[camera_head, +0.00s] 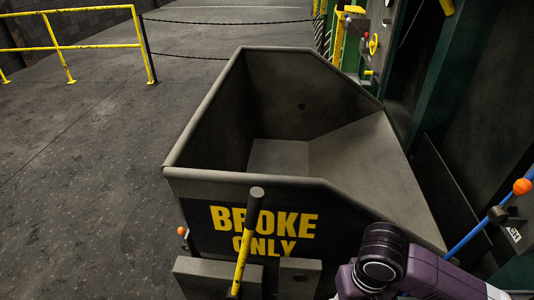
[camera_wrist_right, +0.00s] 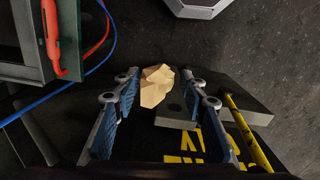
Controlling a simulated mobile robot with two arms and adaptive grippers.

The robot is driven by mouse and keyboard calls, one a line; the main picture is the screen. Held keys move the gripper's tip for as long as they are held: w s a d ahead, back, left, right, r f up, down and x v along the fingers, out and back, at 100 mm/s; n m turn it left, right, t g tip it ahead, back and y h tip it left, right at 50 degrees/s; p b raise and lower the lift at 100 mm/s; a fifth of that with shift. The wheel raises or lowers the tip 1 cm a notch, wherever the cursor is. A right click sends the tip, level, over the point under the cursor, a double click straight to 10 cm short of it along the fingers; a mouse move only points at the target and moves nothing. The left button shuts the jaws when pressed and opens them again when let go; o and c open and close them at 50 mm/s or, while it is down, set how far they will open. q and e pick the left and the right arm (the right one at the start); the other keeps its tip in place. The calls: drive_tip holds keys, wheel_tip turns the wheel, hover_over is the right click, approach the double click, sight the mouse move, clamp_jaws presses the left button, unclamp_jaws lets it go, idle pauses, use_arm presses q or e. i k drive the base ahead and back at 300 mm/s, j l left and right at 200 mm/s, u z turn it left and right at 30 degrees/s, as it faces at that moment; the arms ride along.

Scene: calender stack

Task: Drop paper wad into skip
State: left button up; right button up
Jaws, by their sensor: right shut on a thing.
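The skip (camera_head: 245,181) is a big open grey bin with "BROKE ONLY" in yellow on its dark front. Its inside shows no paper in the head view. The paper wad (camera_wrist_right: 154,88) is crumpled and tan, and shows only in the right wrist view. My right gripper (camera_wrist_right: 160,82) is shut on the wad, between its two blue-padded fingers. Behind it the skip's dark front and yellow letters (camera_wrist_right: 188,142) show, so the wad appears to be outside the skip, near its front. The head view shows my right arm at the lower right, but not its gripper. My left gripper is not in view.
A yellow handle (camera_head: 243,245) with a dark grip stands up at the skip's front, beside grey blocks (camera_head: 218,275). A yellow railing (camera_head: 100,46) stands far left. The floor left of the skip is clear.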

sight(284, 169)
drive_tip(key=i+j+z, duration=0.1)
drive_tip(key=j+z, duration=0.15)
drive_tip(key=j, duration=0.85)
drive_tip(key=j+z, duration=0.3)
drive_tip(key=j, duration=0.8)
drive_tip(key=i+j+z, duration=0.2)
drive_tip(key=j+z, duration=0.25)
drive_tip(key=j, duration=0.75)
drive_tip(key=j+z, duration=0.45)
drive_tip(key=j, duration=0.75)
drive_tip(key=i+j+z, duration=0.25)
drive_tip(key=i+j, duration=0.15)
drive_tip(key=j, duration=0.25)
drive_tip(key=i+j+z, duration=0.1)
drive_tip(key=j, duration=0.25)
drive_tip(key=i+j+z, duration=0.1)
drive_tip(key=i+j, duration=0.15)
drive_tip(key=i+j+z, duration=0.1)
drive_tip(key=j, duration=0.4)
